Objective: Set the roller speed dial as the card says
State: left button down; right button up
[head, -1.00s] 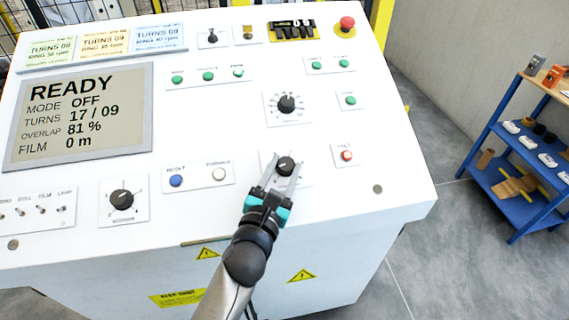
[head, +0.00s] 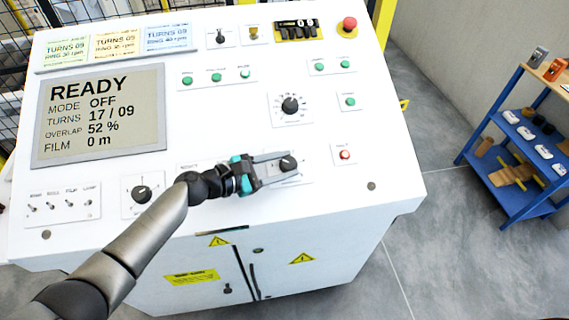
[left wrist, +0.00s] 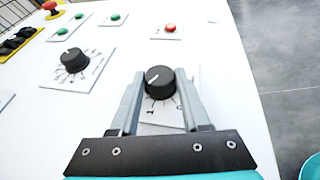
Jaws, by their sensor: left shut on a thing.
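My left gripper (head: 282,165) is shut on a small black dial (head: 288,161) low on the white sloping panel. In the left wrist view the fingers (left wrist: 160,92) lie on either side of the same dial (left wrist: 160,80), which has a white pointer mark and a partly hidden numbered plate. Three cards, green (head: 66,49), cream (head: 115,42) and blue (head: 167,36), stand at the panel's top left with "TURNS 09" and ring rpm lines. Their smaller print is unclear. The screen (head: 100,112) reads READY, mode OFF, turns 17 / 09, overlap 52 %, film 0 m. My right gripper is out of view.
A larger scaled dial (head: 290,105) sits above the held one, and another dial (head: 141,193) is at lower left. A red button (head: 345,154) lies close right. An emergency stop (head: 348,24) is at top right. A blue shelf (head: 490,150) stands right.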

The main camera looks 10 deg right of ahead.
pick_arm(q)
jog(key=m+g+b, duration=0.1)
jog(key=g, duration=0.1)
jog(key=m+g+b, duration=0.2)
jog(key=shift+w, duration=0.3)
jog(key=shift+r+m+g+y+b, duration=0.15)
jog(key=shift+m+g+y+b, duration=0.55)
jog(key=shift+m+g+b, duration=0.8)
jog(key=shift+c, duration=1.9)
grip_release()
jog(key=v, duration=1.5)
jog(key=shift+s+r, duration=0.1)
jog(key=shift+r, duration=0.1)
jog(key=shift+f, duration=0.1)
